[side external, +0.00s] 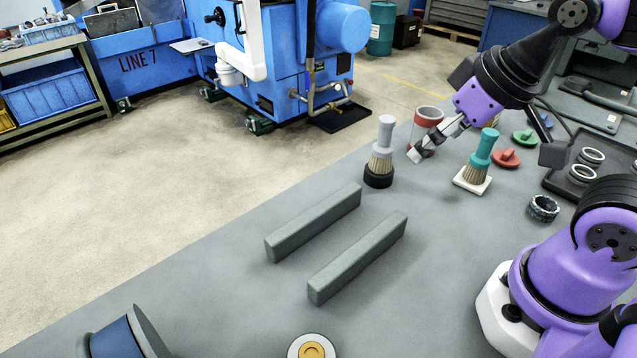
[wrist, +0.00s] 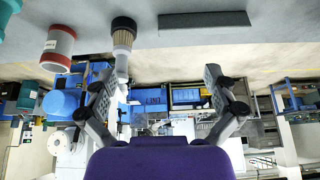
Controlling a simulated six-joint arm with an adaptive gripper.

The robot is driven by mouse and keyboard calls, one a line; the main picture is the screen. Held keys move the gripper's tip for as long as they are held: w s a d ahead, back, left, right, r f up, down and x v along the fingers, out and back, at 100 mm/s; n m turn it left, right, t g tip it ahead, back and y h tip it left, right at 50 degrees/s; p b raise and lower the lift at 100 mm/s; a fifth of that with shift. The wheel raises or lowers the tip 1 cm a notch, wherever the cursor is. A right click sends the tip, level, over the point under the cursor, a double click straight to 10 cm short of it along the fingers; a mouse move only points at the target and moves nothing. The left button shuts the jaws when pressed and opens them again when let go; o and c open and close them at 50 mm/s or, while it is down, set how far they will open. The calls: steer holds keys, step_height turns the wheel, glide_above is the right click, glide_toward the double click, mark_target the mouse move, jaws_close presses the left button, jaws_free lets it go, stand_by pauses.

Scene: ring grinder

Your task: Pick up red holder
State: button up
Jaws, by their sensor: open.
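Two red things could be the red holder. One is a low red disc with a knob (side external: 505,159), lying on the table right of the teal brush in the side view. My gripper (side external: 424,150) is tilted downward above the table, between the grey and teal brushes in the picture. In the wrist view my gripper (wrist: 157,72) has its fingers spread, with nothing between them.
A grey brush (side external: 381,155) and a teal brush (side external: 480,158) stand upright near my gripper. A green knobbed disc (side external: 524,138) lies behind the red one. A dark tray (side external: 566,186) with metal rings is at right. Two grey bars (side external: 315,222) lie mid-table.

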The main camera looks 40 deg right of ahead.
steer(key=w+a+m+g+y, duration=0.1)
steer(key=w+a+g, duration=0.1)
steer(key=a, duration=0.4)
steer(key=m+g+h, duration=0.1)
steer(key=m+g, duration=0.3)
glide_above(311, 354)
steer(key=f, duration=0.6)
steer(key=shift+s+d+f, duration=0.15)
steer(key=shift+d+f, duration=0.05)
steer(key=shift+f, duration=0.05)
steer(key=f, duration=0.4)
steer(key=shift+s+a+f, duration=0.15)
steer(key=shift+a+f, duration=0.05)
steer(key=shift+f, duration=0.2)
steer(key=f, duration=0.5)
steer(key=shift+w+f, duration=0.3)
steer(key=c, duration=1.5)
